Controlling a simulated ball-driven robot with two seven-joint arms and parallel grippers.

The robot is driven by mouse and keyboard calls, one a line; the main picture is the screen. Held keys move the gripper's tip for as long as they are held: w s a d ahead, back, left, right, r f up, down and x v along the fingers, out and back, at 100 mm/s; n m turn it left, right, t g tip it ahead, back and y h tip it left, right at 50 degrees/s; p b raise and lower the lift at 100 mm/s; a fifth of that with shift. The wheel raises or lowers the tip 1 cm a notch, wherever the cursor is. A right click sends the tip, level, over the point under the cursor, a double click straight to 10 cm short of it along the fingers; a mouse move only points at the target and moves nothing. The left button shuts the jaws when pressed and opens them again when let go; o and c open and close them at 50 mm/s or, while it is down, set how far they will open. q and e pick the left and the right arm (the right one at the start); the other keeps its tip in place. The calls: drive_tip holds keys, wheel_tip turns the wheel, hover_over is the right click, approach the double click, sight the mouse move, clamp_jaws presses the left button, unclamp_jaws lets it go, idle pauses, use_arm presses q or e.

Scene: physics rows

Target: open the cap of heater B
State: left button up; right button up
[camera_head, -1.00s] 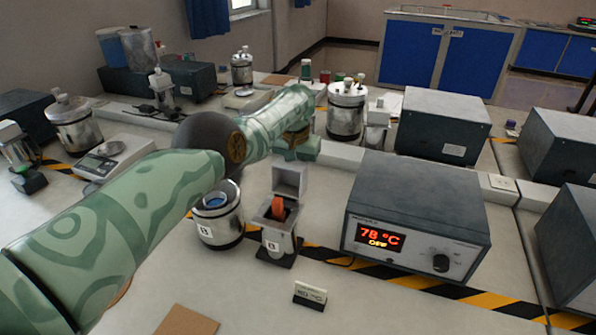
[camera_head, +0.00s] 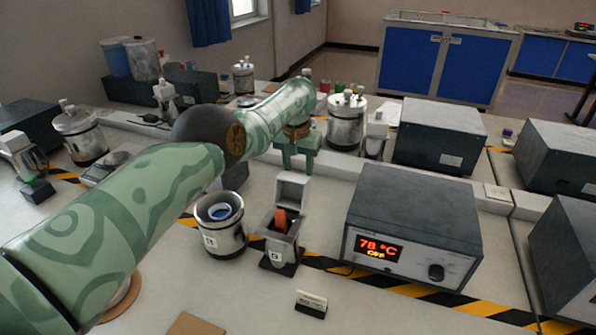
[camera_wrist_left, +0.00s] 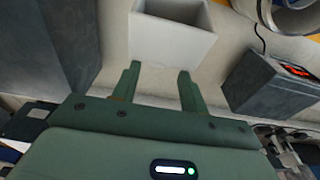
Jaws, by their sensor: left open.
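Heater B is most likely the small grey metal unit (camera_head: 280,245) right of the metal vessel in the head view; its label is blurred now. Its square pale cap (camera_head: 292,188) stands raised at the back, and an orange piece (camera_head: 281,221) shows in the opening. My left gripper (camera_head: 297,168) is open just behind and above the cap, pointing down; I cannot tell whether it touches. In the left wrist view the fingers (camera_wrist_left: 156,78) are apart with nothing between them, and a pale hollow box (camera_wrist_left: 172,35), perhaps the cap, lies just beyond the tips. My right gripper is not in view.
An open metal vessel (camera_head: 222,237) stands left of the heater. A controller box (camera_head: 412,225) reading 78 °C stands to its right. A small sign (camera_head: 311,304) lies in front. Striped tape (camera_head: 425,292) crosses the table. A lidded metal pot (camera_head: 346,125) stands behind the gripper.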

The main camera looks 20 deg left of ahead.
use_arm(q)
wheel_tip(320, 180, up, 10)
drive_tip(key=s+p, duration=0.1)
drive_tip(key=p, duration=0.5)
drive_tip(key=shift+r, duration=0.25)
drive_tip(key=shift+d+f, duration=0.1)
drive_tip(key=shift+s, duration=0.1)
